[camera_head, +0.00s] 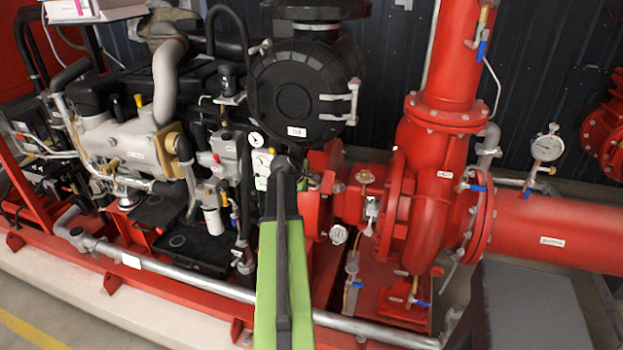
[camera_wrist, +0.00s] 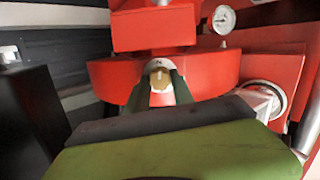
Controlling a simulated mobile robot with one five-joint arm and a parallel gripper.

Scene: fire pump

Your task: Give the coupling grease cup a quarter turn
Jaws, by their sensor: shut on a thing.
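In the wrist view, the grease cup (camera_wrist: 160,73) is a small brass-coloured knob with a lighter ridge across its face, in front of a red housing. A pale plate with a dark mark shows just above it. My gripper (camera_wrist: 161,88) has its two dark green fingers on either side of the cup and is shut on it. The ridge looks close to upright in this view. In the head view, my green and black arm reaches up to the coupling area, and the fingertips and the held cup cannot be made out there.
The red pump casing (camera_head: 434,200) stands right of my arm, with a brass fitting (camera_head: 365,175) between. The grey engine (camera_head: 130,140) is on the left. A grey pipe (camera_head: 190,282) runs along the front of the base. A round gauge (camera_wrist: 224,19) sits upper right in the wrist view.

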